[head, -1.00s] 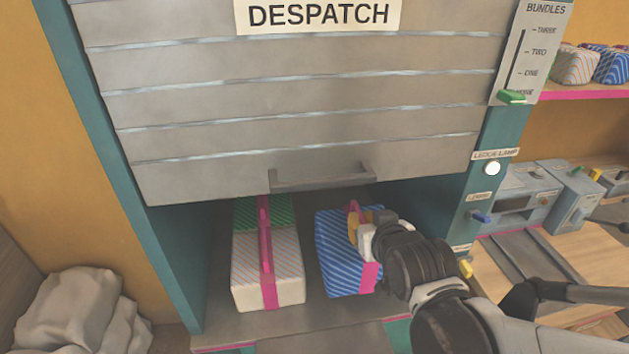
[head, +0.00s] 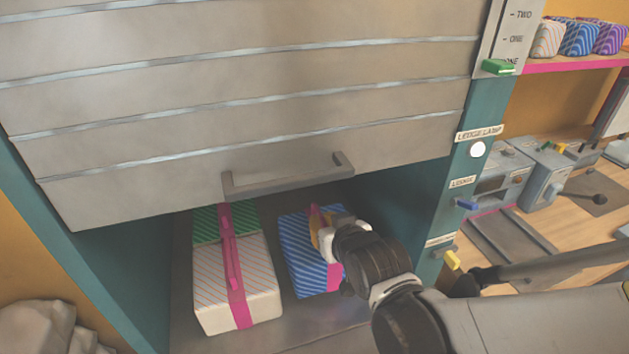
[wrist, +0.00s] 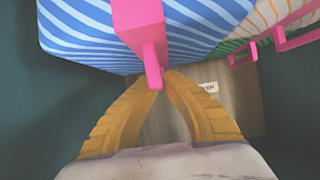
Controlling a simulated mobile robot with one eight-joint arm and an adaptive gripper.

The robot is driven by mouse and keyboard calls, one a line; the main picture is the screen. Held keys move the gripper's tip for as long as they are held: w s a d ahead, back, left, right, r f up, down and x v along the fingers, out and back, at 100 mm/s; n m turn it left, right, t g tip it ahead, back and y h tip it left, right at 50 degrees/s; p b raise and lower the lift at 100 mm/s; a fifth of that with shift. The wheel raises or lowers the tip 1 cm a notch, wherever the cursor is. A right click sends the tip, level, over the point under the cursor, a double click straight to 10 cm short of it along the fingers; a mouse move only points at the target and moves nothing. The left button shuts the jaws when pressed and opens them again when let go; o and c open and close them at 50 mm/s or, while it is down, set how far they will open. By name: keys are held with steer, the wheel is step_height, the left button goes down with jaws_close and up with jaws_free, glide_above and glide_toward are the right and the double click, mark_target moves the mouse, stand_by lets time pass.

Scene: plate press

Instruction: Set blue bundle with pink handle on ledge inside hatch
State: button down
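The blue-and-white striped bundle (head: 297,262) with its pink handle (head: 315,217) is inside the hatch opening, on the right side. It fills the top of the wrist view (wrist: 80,45), and its pink handle (wrist: 152,62) hangs at the fingertips. My gripper (head: 322,240) reaches in from the right at the handle. In the wrist view its yellow fingers (wrist: 165,76) converge and look shut on the handle, whose end shows in front of the left finger. The metal ledge (head: 300,335) lies under the bundles. Whether the blue bundle touches it is unclear.
A white striped bundle (head: 212,282) with a pink strap stands close to the left, with a green striped one (head: 208,222) behind it. The grey shutter with its handle (head: 290,177) hangs low above.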

step_height(320, 180, down, 3)
steer(key=shift+w+r+b, duration=0.1)
steer(key=shift+b, duration=0.55)
steer(key=shift+r, duration=0.1)
steer(key=c, duration=1.9)
jaws_free()
steer(key=shift+f, duration=0.2)
steer(key=shift+o, duration=1.4)
